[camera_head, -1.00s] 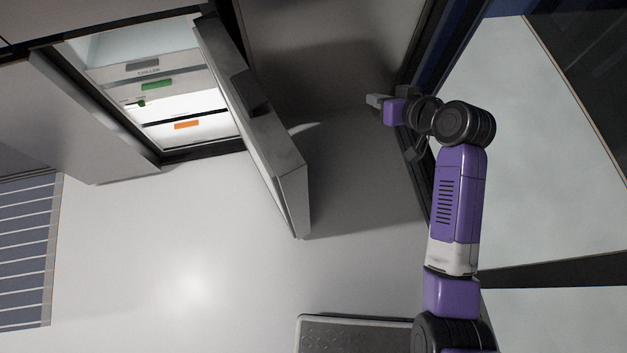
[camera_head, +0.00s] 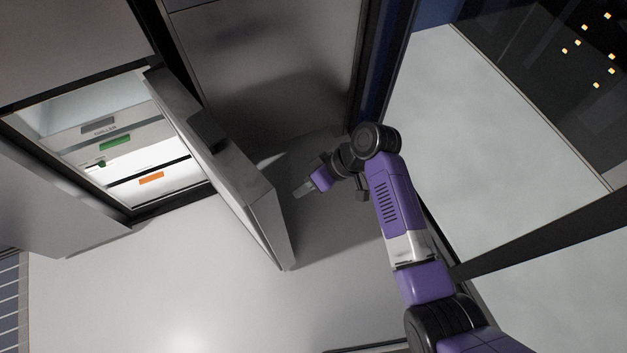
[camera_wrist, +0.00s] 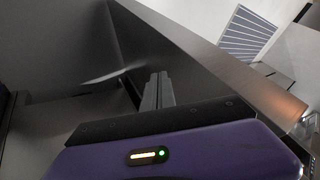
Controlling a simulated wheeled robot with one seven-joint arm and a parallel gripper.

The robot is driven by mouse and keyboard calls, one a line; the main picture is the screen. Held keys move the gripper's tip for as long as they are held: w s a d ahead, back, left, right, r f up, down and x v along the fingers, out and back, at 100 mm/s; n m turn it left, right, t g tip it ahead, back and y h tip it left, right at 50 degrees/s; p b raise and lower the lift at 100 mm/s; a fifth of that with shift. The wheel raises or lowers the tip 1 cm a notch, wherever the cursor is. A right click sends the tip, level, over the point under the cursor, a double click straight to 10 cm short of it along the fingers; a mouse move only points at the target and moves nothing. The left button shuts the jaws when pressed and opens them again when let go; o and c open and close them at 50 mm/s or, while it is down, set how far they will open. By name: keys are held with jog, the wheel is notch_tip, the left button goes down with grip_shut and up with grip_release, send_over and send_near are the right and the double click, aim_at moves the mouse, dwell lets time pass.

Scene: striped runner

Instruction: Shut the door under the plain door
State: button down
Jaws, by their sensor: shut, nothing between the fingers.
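The lower door (camera_head: 228,165) stands open, swung out from a lit compartment with drawers (camera_head: 120,150). In the wrist view the shut fingers (camera_wrist: 158,92) point toward the door's grey face (camera_wrist: 190,70). I cannot tell from there whether they touch it.
A grey cabinet panel (camera_head: 265,70) stands behind my gripper. A dark window frame with glass (camera_head: 480,140) runs close along the right of my arm. The pale floor (camera_head: 180,290) in front of the open door is clear. A striped runner (camera_head: 12,300) lies at the far left.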

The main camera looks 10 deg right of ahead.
jog(key=shift+s+a+f+p, duration=0.15)
jog(key=shift+s+a+f, duration=0.15)
jog(key=shift+a, duration=0.45)
jog(key=shift+s+a+f+p, duration=0.2)
jog(key=shift+s+a, duration=0.2)
jog(key=shift+a, duration=0.3)
jog(key=shift+s+a+f+p, duration=0.1)
jog(key=shift+s+a+f, duration=0.2)
jog(key=shift+a, duration=0.45)
jog(key=shift+s+a, duration=0.1)
jog(key=shift+s, duration=0.05)
